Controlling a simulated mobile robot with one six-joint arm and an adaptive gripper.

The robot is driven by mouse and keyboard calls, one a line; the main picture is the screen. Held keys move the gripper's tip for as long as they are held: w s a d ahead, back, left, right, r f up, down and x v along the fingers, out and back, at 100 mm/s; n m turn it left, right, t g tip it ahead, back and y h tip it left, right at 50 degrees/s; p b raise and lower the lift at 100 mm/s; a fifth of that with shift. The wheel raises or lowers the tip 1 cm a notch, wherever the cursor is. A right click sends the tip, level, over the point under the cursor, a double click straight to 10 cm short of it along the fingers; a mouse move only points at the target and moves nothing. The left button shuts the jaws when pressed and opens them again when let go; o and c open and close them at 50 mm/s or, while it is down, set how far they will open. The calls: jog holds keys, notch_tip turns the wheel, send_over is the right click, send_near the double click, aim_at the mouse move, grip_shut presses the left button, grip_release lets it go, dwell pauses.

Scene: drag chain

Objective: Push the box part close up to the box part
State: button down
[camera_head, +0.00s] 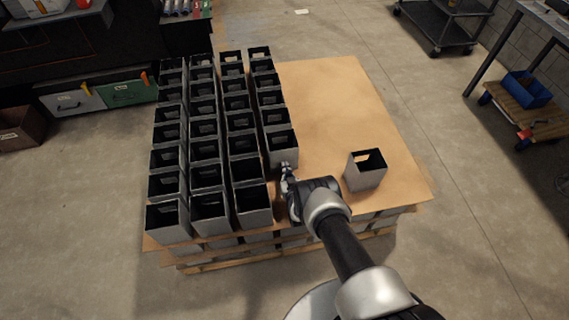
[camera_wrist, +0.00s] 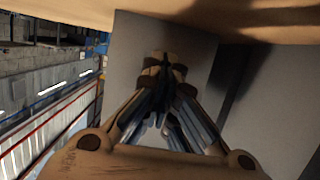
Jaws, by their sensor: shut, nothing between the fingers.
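Grey open-topped box parts stand upright in four columns on a brown sheet (camera_head: 340,95). The front box of the rightmost column (camera_head: 282,150) stands behind the fingertips of my gripper (camera_head: 287,170). My gripper is shut and empty. In the wrist view, its closed fingertips (camera_wrist: 165,62) are in front of a grey box face (camera_wrist: 133,55); I cannot tell whether they touch it. Another grey face (camera_wrist: 280,90) is beside it, past a dark gap. The front box of the third column (camera_head: 254,207) stands left of my gripper. A lone box part (camera_head: 366,172) stands to the right, apart from the columns.
The sheet tops a stack on a wooden pallet (camera_head: 225,265). The sheet is clear behind the lone box and right of the columns. Shelving with bins (camera_head: 128,92) stands at the left, a dark cart (camera_head: 445,20) at the back right, and a blue bin (camera_head: 527,90) at the right.

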aim_at(283, 159)
jog(key=shift+w+a+r, duration=0.1)
jog(key=shift+w+a, duration=0.15)
jog(key=shift+w, duration=0.6)
jog(key=shift+w+a+f, duration=0.1)
jog(key=shift+w+a, duration=0.15)
jog(key=shift+w, duration=0.65)
jog(key=shift+w+a+r, duration=0.1)
jog(key=shift+w+a, duration=0.15)
jog(key=shift+w, duration=0.6)
jog(key=shift+s+d+p, duration=0.35)
jog(key=shift+s+p, duration=0.15)
jog(key=shift+s, duration=0.6)
jog(key=shift+s+d+p, duration=0.3)
jog(key=shift+s+p, duration=0.25)
jog(key=shift+s, duration=0.6)
jog(key=shift+s+d+p, duration=0.35)
jog(key=shift+s+p, duration=0.15)
jog(key=shift+s, duration=0.6)
jog(key=shift+s, duration=0.1)
